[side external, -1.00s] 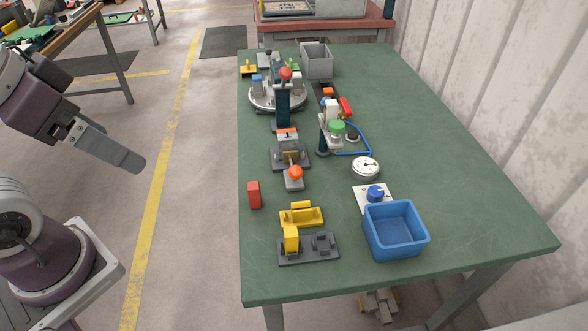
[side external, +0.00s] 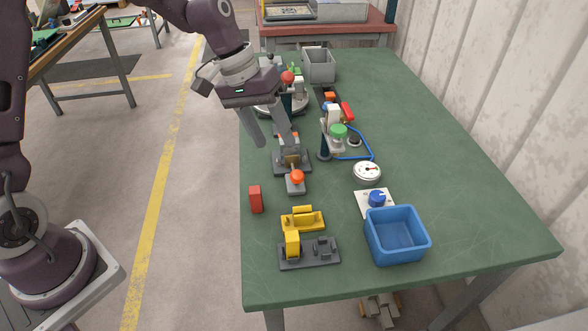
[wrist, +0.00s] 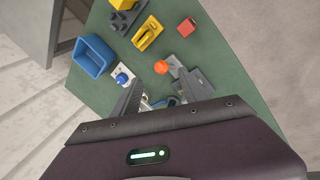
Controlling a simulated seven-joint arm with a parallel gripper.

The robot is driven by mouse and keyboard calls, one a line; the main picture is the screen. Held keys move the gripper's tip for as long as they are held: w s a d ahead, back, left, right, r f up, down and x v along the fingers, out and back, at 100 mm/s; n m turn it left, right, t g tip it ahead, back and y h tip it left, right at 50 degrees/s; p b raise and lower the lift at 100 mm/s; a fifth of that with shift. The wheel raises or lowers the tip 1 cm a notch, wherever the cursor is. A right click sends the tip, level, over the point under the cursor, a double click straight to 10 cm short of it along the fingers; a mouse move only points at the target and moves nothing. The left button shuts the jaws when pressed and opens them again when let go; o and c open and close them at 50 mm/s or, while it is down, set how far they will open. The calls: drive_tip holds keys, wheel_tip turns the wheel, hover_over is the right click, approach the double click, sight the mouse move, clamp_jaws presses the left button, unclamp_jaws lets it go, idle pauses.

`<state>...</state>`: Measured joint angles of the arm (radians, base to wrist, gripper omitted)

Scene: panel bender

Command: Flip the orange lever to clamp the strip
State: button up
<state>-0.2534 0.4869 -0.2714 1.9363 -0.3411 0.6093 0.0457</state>
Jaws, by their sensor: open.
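The orange lever's ball knob (side external: 297,177) sits at the near end of a small dark clamp fixture (side external: 279,165) near the table's left side. The knob also shows in the wrist view (wrist: 161,67). My gripper (side external: 276,148) is open, its two fingers spread above and around the far part of the fixture, behind the knob. It shows in the wrist view (wrist: 161,82) with the knob just beyond the fingertips. Nothing is between the fingers that I can see held. I cannot make out the strip, and the fingers hide part of the fixture.
A red block (side external: 256,199), a yellow bracket (side external: 303,219) and a grey plate (side external: 310,253) with a yellow piece lie nearer. A blue bin (side external: 396,236), blue knob (side external: 377,198), dial gauge (side external: 367,172) and green-topped stand (side external: 338,132) are to the right.

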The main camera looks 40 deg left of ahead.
sight(294, 171)
drive_tip(key=shift+n+h, duration=0.4)
drive_tip(key=x, duration=0.3)
drive_tip(key=w+x, duration=0.1)
drive_tip(key=x, duration=0.3)
drive_tip(key=a+x, duration=0.1)
drive_tip(key=x, duration=0.3)
drive_tip(key=shift+w+f, duration=0.25)
drive_tip(key=shift+w, duration=0.05)
clamp_jaws()
